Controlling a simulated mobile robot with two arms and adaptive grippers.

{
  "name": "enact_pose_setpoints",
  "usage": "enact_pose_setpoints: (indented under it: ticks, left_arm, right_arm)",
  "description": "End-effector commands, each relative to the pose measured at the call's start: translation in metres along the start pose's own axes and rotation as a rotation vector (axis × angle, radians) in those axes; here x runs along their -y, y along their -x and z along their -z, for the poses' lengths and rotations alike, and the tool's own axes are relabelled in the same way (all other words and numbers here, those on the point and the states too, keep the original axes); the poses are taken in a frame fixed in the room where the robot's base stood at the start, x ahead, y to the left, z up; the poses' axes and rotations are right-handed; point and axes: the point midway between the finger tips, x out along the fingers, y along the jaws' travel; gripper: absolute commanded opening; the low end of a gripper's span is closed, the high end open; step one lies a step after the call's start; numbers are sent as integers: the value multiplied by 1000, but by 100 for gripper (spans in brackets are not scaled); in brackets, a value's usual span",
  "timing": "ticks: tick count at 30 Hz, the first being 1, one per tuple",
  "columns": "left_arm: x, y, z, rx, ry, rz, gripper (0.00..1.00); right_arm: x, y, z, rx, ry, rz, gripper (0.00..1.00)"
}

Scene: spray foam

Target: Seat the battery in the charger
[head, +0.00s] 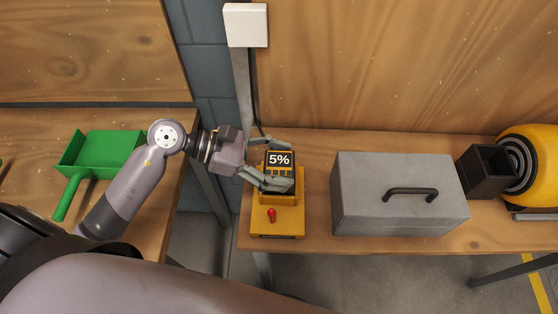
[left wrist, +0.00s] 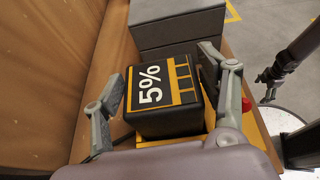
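The battery (head: 280,158) is a black block with a "5%" display and yellow markings. It stands at the back part of the yellow charger (head: 285,228), which has a red knob or lamp on its front. How deep the battery sits in the charger is hidden. My left gripper (head: 270,164) has its fingers on either side of the battery. In the left wrist view the battery (left wrist: 163,98) is between the spread fingers, with a gap at the left finger; contact at the right finger is unclear. A dark claw-like shape at the right there may be my right gripper (left wrist: 268,86).
A grey toolbox (head: 398,195) stands to the right of the charger on the wooden bench (head: 318,143). A black and yellow round-fronted item (head: 535,165) is farther right. A green dustpan (head: 105,152) lies on the left bench. A gap separates the benches.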

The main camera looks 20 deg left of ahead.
Motion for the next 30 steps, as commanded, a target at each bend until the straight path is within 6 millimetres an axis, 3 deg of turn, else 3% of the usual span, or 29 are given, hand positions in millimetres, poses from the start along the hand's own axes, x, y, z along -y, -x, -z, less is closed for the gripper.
enact_pose_setpoints:
  ticks: [4,17,30]
  left_arm:
    - [0,0,0,0,0,0,79]
    - [0,4,-2,-1,0,-2,80]
    - [0,92,1,-4,0,-1,80]
  right_arm:
    - [1,0,0,0,1,1,85]
    - [4,3,2,-2,1,5,85]
    - [5,-27,0,-4,0,5,85]
